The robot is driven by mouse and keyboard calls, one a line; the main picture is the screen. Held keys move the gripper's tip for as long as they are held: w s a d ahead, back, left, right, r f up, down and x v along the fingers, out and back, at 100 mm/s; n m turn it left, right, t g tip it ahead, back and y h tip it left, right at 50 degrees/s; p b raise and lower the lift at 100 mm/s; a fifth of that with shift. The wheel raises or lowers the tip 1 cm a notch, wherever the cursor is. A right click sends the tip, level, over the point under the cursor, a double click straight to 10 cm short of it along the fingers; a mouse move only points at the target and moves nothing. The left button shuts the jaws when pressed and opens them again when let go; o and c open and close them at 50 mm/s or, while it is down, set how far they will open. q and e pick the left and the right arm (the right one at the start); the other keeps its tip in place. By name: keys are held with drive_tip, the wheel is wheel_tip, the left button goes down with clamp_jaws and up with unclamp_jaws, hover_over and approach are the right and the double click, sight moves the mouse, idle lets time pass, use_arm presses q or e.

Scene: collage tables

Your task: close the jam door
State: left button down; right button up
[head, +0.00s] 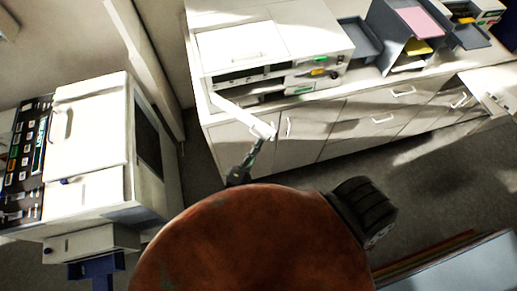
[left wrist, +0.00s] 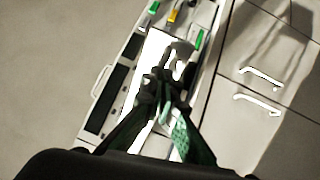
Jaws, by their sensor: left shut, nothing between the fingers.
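The jam door (head: 238,112) is a white flap on the front of the white printer (head: 290,35). It stands open, sticking out from the printer's left front corner over the cabinet front. My left gripper (head: 257,145) is at the flap's outer end, its fingers shut and empty. In the left wrist view, the shut fingers (left wrist: 165,85) overlap the bright white flap (left wrist: 152,62) and hide part of it. I cannot tell whether they touch it. My right gripper is not in view.
The printer stands on a white cabinet (head: 385,123) with drawers and handles. Dark grey trays (head: 359,38) stand to its right. Another large white machine (head: 85,130) with a dark button panel stands at the left. Grey floor (head: 400,170) is open before the cabinet.

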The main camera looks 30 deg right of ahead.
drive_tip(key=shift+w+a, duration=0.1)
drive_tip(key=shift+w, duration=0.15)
